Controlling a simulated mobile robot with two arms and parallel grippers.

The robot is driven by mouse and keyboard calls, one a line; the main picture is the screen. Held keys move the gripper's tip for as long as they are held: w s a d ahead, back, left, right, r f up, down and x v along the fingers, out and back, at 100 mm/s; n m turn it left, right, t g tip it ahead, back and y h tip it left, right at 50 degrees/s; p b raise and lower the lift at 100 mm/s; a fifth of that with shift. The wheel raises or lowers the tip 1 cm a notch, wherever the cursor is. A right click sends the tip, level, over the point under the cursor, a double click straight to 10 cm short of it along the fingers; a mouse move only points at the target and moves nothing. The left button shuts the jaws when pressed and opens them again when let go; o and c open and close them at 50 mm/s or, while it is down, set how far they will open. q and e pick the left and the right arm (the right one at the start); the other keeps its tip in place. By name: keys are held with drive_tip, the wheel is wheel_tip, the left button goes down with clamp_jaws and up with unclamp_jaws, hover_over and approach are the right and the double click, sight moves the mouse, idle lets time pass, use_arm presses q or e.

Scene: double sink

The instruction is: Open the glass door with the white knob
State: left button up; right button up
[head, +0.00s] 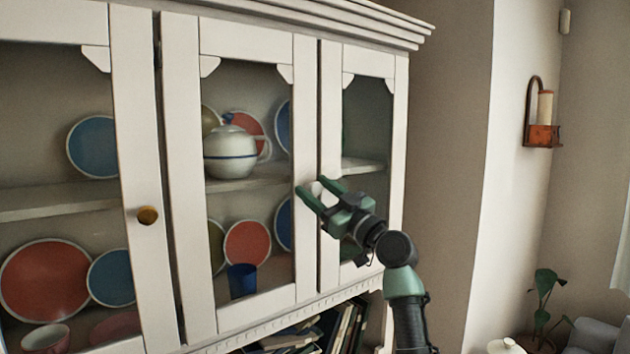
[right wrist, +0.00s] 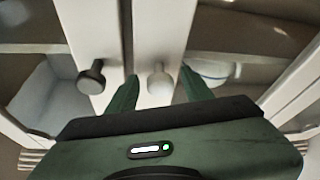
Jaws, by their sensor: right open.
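The white knob (right wrist: 160,83) sits on a pale door stile of the cabinet. In the head view the knob (head: 316,188) shows partly, between my right gripper's fingers. My right gripper (head: 318,191) is open, with one finger on each side of the knob. The right wrist view shows the fingers (right wrist: 160,88) flanking it with gaps on both sides. The middle glass door (head: 248,160) looks shut, with a white teapot (head: 230,152) behind its pane. My left gripper is not in view.
A dark knob (right wrist: 91,77) is on the neighbouring stile, close beside my fingers. The left door carries a brass knob (head: 147,215). Plates and a blue cup (head: 242,281) stand inside the cabinet. Books (head: 340,335) lie below. A wall candle holder (head: 542,125) hangs at right.

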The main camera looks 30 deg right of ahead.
drive_tip(key=shift+w, duration=0.25)
drive_tip(key=shift+c, duration=0.3)
clamp_jaws()
idle(1.0)
